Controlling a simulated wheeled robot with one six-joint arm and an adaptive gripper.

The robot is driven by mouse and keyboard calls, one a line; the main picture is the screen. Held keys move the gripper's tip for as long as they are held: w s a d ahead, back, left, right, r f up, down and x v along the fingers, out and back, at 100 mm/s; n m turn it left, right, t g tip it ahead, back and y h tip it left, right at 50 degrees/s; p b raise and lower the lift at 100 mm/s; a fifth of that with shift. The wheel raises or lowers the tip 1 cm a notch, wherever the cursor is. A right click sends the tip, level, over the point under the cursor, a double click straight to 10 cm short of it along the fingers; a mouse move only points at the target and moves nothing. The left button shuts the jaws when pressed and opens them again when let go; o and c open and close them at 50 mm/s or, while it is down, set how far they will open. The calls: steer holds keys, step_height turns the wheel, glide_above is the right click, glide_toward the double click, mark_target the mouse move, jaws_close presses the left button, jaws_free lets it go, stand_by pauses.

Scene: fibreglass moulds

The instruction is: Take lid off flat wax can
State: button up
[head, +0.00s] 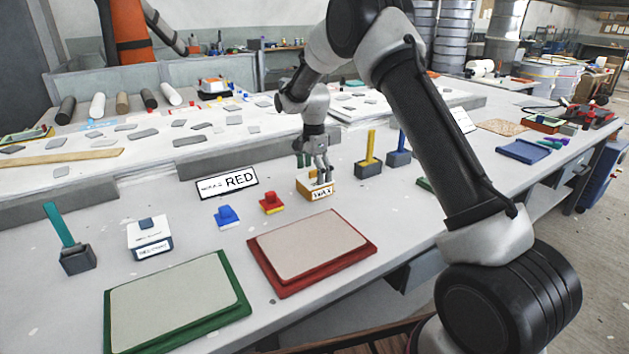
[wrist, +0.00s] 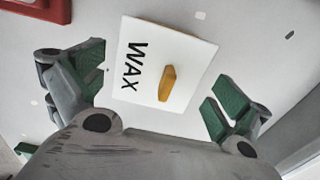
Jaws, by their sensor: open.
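The flat wax can (head: 321,194) is a small low square box, yellowish with a white WAX label, standing on the table in the middle of the head view. In the wrist view its white square lid (wrist: 190,58) shows from above, with the word WAX and a yellow knob (wrist: 167,84). The lid lies on the can. My gripper (head: 321,174) points down just above the can. In the wrist view my gripper (wrist: 158,75) is open, its green-padded fingers apart on either side of the knob. I cannot tell the exact height above the lid.
A red and yellow block (head: 272,203) and a blue one (head: 228,217) stand left of the can. A RED sign (head: 227,182) is behind them. A red-framed panel (head: 312,248) lies in front. A yellow-handled block (head: 369,165) stands close on the right.

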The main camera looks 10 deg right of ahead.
steer(key=c, duration=1.4)
steer(key=shift+s+f, duration=0.1)
steer(key=shift+f, duration=0.05)
steer(key=shift+c, duration=1.2)
steer(key=shift+c, duration=0.2)
